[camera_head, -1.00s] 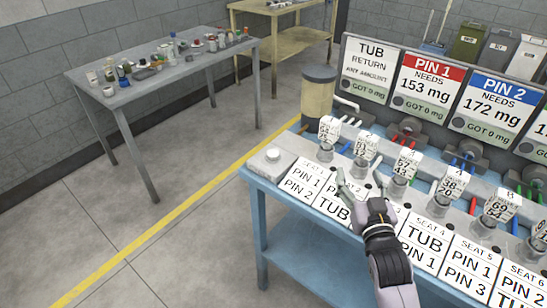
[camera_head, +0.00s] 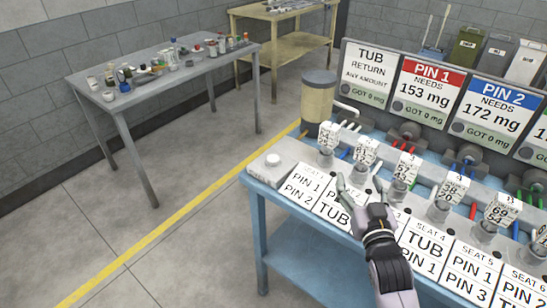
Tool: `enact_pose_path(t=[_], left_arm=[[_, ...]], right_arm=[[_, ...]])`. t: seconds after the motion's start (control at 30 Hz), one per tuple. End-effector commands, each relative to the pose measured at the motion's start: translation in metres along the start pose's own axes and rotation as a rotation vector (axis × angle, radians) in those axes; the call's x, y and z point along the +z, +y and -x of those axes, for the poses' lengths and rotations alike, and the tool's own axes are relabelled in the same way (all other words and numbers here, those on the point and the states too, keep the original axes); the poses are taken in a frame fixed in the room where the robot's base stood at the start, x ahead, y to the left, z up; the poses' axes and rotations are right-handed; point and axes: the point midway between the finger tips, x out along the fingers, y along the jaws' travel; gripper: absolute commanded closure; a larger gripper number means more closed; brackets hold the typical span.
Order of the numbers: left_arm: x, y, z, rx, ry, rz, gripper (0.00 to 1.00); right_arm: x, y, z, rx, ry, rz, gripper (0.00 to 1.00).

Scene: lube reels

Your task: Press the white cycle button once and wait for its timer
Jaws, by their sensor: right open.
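The white cycle button (camera_head: 272,159) is a small round cap on a grey box at the left corner of the blue bench (camera_head: 258,186). My right gripper (camera_head: 355,186) is over the seat labels, to the right of the button and apart from it. Its fingers are spread and hold nothing. My left gripper is not in view. No timer reading can be made out near the button.
Several numbered reel blocks (camera_head: 329,135) stand in a row behind the seat labels. Signs for TUB (camera_head: 368,72), PIN 1 (camera_head: 427,92) and PIN 2 (camera_head: 492,112) stand behind, each reading GOT 0 mg. A beige cylinder (camera_head: 317,100) stands at the bench's back left.

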Motion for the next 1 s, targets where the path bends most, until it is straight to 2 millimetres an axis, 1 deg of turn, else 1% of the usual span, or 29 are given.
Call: enact_pose_path(t=[0.03, 0.07, 0.6, 1.0], left_arm=[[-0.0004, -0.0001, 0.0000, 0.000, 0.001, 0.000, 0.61], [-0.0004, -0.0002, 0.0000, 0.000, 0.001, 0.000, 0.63], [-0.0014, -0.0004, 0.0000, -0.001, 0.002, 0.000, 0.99], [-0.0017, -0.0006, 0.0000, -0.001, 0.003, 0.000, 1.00]], right_arm=[[0.0000, 0.0000, 0.0000, 0.000, 0.000, 0.000, 0.34], [0.0000, 0.0000, 0.0000, 0.000, 0.000, 0.000, 0.34], [0.0000, 0.0000, 0.0000, 0.000, 0.000, 0.000, 0.34], [0.0000, 0.0000, 0.0000, 0.000, 0.000, 0.000, 0.34]])
